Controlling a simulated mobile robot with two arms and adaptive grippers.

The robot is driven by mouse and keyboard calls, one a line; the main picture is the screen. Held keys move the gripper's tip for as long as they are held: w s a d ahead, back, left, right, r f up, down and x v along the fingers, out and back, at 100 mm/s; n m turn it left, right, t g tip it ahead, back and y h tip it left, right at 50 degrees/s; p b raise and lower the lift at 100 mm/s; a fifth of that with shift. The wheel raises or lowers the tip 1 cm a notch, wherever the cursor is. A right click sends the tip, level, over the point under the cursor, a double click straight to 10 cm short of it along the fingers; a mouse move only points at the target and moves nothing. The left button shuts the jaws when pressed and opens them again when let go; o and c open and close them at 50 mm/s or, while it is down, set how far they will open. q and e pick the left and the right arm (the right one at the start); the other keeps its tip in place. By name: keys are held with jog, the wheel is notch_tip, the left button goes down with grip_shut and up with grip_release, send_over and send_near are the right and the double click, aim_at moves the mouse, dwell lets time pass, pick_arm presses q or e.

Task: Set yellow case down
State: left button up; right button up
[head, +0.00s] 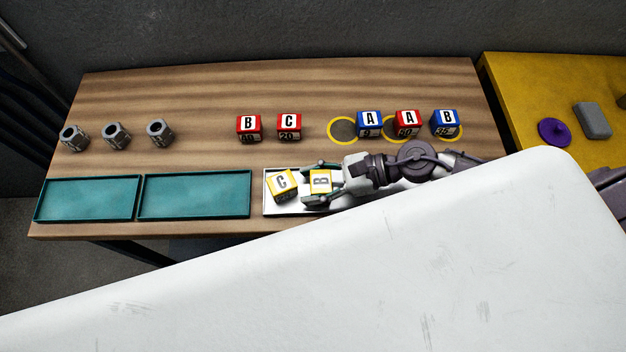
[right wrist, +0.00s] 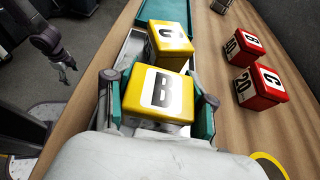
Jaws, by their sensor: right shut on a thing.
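A yellow case marked B (head: 320,182) is between the fingers of my right gripper (head: 312,183), which is shut on it over the white tray (head: 268,208). The B case also shows in the right wrist view (right wrist: 160,95), its letter face up. Whether its underside touches the tray is hidden. A second yellow case, marked C (head: 282,186), sits turned at an angle in the tray's left end, close to the B case; it shows in the right wrist view too (right wrist: 170,44). My left gripper (right wrist: 66,70) is small at the left of the right wrist view, away from the cases.
Two empty teal trays (head: 88,177) lie left of the white tray. Red cases B (head: 249,127) and C (head: 289,126) stand behind it. Blue and red cases (head: 407,123) stand at yellow-ringed discs (head: 342,129). Several grey hex parts (head: 117,135) stand at the left.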

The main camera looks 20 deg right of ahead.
jog(key=shift+f, duration=0.1)
jog(key=o, duration=1.3)
jog(key=shift+d+r, duration=0.15)
jog(key=shift+r, duration=0.05)
jog(key=v, duration=0.1)
jog(key=b+v, duration=0.1)
jog(key=v, duration=0.1)
jog(key=b+v, duration=0.1)
jog(key=shift+s+d+f, duration=0.2)
jog(key=shift+d+f, duration=0.1)
jog(key=shift+d, duration=0.05)
jog(key=v, duration=0.5)
jog(key=shift+r+b, duration=0.35)
jog(key=shift+v, duration=1.05)
jog(key=shift+w+r, duration=0.1)
